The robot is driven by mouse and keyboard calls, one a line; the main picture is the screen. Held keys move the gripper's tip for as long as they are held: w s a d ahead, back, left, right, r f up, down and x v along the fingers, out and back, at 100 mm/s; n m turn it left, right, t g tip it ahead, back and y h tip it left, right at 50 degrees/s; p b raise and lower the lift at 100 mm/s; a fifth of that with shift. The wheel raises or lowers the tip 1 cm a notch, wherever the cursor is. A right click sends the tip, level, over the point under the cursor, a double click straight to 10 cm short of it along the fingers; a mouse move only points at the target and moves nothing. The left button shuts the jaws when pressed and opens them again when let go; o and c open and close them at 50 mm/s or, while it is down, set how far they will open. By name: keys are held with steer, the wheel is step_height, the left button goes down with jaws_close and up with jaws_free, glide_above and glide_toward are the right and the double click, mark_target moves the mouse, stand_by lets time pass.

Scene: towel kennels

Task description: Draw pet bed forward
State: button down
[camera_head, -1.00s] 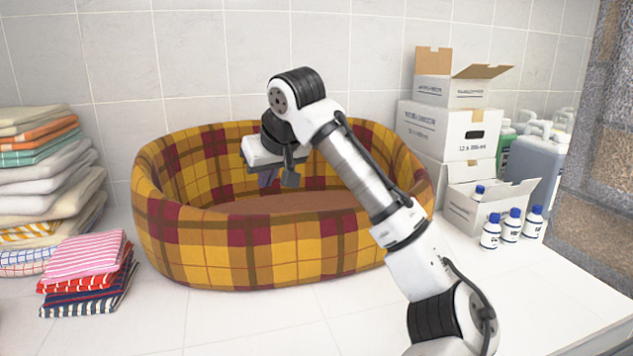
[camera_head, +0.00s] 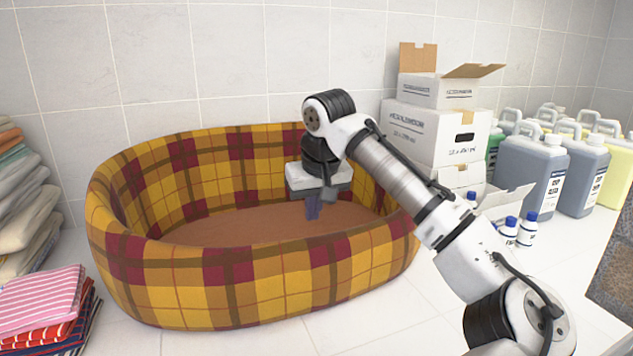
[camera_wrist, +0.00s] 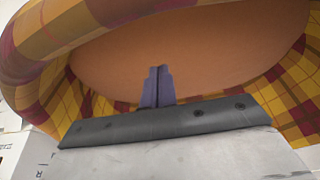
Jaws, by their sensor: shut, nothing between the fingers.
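The pet bed (camera_head: 265,285) is a large oval with a yellow, brown and maroon plaid wall and a flat brown cushion (camera_head: 240,228). It stands on the white tiled surface against the wall. My gripper (camera_head: 313,208) points down inside the bed's rim, over the right part of the cushion. Its bluish fingers are together with nothing between them. The wrist view shows the closed fingers (camera_wrist: 157,88) against the brown cushion (camera_wrist: 200,50), with the plaid rim (camera_wrist: 70,35) curving across the upper left. Whether the fingertips touch the cushion I cannot tell.
Folded towels (camera_head: 40,310) stand close to the bed's left side. White cartons (camera_head: 435,135), small blue-capped bottles (camera_head: 527,230) and large jugs (camera_head: 535,170) stand to the right. A stone-textured block (camera_head: 612,270) is at the right edge. The tiles in front of the bed are clear.

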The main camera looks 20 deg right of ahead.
steer(key=s, duration=0.1)
steer(key=s+p, duration=0.1)
steer(key=s, duration=0.1)
steer(key=shift+s+f, duration=0.1)
steer(key=shift+f, duration=0.25)
steer(key=shift+s+f, duration=0.1)
steer(key=shift+s, duration=0.1)
steer(key=shift+s+a, duration=0.1)
steer(key=shift+a, duration=0.05)
